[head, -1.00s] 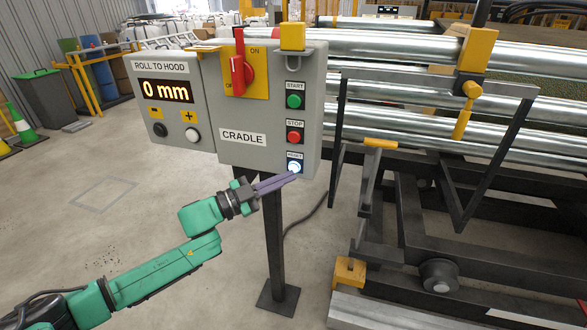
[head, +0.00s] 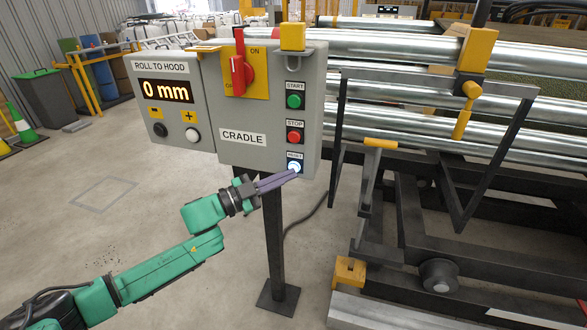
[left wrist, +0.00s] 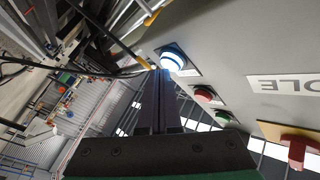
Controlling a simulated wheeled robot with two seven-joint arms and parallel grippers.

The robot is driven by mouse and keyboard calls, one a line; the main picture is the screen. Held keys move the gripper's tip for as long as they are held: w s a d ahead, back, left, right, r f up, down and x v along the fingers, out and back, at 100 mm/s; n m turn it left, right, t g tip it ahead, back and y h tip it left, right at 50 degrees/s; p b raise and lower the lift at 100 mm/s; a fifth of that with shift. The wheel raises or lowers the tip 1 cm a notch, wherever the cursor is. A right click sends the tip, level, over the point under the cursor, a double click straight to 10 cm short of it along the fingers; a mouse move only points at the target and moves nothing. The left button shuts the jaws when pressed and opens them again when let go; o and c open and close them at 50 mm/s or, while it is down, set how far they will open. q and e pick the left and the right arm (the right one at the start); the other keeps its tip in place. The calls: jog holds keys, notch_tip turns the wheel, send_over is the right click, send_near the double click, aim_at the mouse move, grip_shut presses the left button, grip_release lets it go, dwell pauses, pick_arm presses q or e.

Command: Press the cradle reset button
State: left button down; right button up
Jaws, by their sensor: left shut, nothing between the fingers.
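The grey cradle control box (head: 235,155) stands on a dark post. Its reset button (head: 294,167) is at the lower right, under the stop button (head: 293,137) and start button (head: 295,101), and glows bluish white. My left gripper (head: 295,172) is shut and empty, with its fingertips at the reset button's lower edge in the head view. In the left wrist view the lit reset button (left wrist: 173,58) is just beyond and right of the fingertips (left wrist: 158,72). I cannot tell whether they touch. My right gripper is not in view.
A red rotary switch (head: 238,72) on a yellow plate sits higher on the box. The roll-to-hood panel (head: 175,105) at left reads 0 mm. Metal rollers and a dark frame (head: 400,200) stand at right. The floor at left is mostly clear.

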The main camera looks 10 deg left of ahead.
pick_arm(q)
jog(key=shift+w, duration=0.4)
dwell(0.3)
jog(key=shift+s, duration=0.1)
jog(key=shift+s+p, duration=0.45)
jog(key=shift+s, duration=0.3)
jog(key=s+p, duration=0.3)
jog(key=s, duration=0.2)
jog(key=shift+a, duration=0.15)
dwell(0.4)
